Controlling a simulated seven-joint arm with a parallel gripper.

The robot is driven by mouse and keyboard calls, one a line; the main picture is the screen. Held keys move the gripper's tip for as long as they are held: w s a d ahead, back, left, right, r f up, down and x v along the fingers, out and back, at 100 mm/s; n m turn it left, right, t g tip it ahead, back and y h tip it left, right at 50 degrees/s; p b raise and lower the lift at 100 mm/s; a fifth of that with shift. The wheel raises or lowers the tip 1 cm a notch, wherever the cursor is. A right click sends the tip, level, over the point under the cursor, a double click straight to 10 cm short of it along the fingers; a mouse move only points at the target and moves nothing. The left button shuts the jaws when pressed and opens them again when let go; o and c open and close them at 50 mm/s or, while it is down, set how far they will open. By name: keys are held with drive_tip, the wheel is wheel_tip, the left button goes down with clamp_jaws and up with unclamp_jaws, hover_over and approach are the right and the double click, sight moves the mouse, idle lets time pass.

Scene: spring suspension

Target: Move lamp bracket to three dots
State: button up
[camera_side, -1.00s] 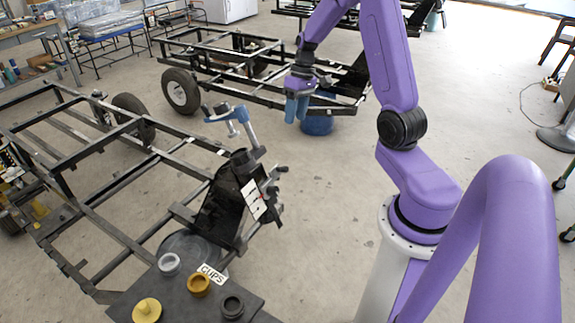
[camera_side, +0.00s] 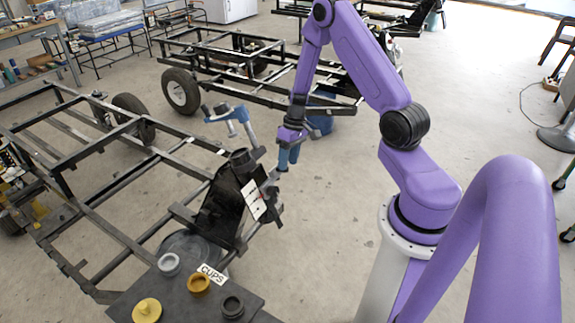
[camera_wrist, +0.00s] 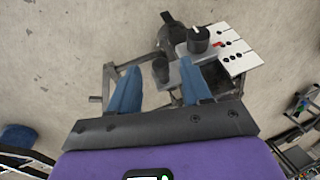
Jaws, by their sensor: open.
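My gripper (camera_side: 287,163) hangs at the right side of the black spring-suspension mount (camera_side: 220,205), close to its small dark projecting parts. In the wrist view its two blue fingers (camera_wrist: 158,72) are open, with no object visibly held between them. A white card (camera_side: 254,199) with black dots and a red mark stands tilted on the mount; it also shows at the upper right in the wrist view (camera_wrist: 236,54). A black round knob-like part (camera_wrist: 198,39) sits beside the card, likely the lamp bracket, though I cannot be sure. The right finger partly hides the fixture.
A blue-and-grey clamp-like part (camera_side: 232,118) rises behind the mount. A dark tray (camera_side: 180,308) labelled CUPS holds several cups in front. The black frame (camera_side: 100,190) spreads left, and a wheeled frame (camera_side: 250,75) stands behind.

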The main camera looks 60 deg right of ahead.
drive_tip(key=shift+x, duration=1.1)
clamp_jaws()
drive_tip(key=shift+w+r, duration=0.3)
drive_tip(key=shift+r, duration=0.4)
drive_tip(key=shift+w+r, duration=0.35)
drive_tip(key=shift+r, duration=0.35)
unclamp_jaws()
drive_tip(key=v, duration=1.7)
drive_tip(key=shift+r, duration=0.2)
